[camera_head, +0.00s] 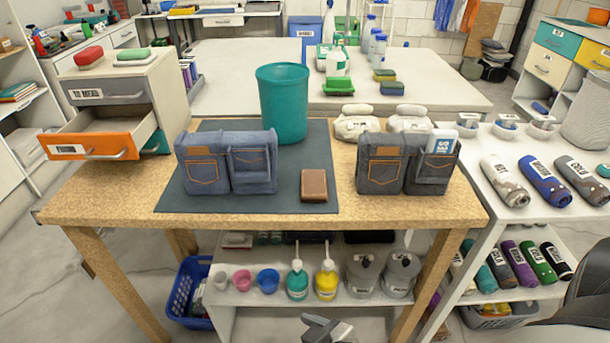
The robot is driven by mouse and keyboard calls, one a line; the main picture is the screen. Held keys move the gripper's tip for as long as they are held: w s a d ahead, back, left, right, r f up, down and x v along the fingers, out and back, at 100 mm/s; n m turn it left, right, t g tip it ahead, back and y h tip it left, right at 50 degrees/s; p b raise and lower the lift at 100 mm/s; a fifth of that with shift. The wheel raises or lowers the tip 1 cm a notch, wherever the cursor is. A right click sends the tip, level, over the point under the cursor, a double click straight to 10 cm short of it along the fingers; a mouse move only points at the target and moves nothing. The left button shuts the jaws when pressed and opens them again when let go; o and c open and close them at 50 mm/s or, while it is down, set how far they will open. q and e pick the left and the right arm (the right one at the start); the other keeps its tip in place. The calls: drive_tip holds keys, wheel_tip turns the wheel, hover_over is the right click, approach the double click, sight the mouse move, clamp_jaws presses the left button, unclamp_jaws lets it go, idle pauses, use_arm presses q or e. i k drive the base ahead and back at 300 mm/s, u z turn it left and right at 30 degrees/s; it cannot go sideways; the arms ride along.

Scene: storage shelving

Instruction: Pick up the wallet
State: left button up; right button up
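The brown wallet (314,185) lies near the front edge of the dark grey mat on the wooden table, between two denim organisers. Nothing touches it. A small grey part, likely the tip of one of my grippers (327,329), shows at the bottom edge, low in front of the table and well away from the wallet. I cannot tell if it is open or shut. A dark part of my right arm shows at the lower right edge. My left gripper cannot be made out.
A blue denim organiser (226,162) stands left of the wallet and a dark one (406,163) right of it. A teal bin (282,102) stands behind. A drawer unit (125,92) has its orange drawer (92,142) open. The mat's front strip is clear.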

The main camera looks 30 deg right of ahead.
sight(314, 189)
drive_tip(key=k, duration=0.5)
drive_tip(key=u, duration=1.05)
drive_tip(key=i, duration=1.05)
drive_tip(key=z, duration=1.65)
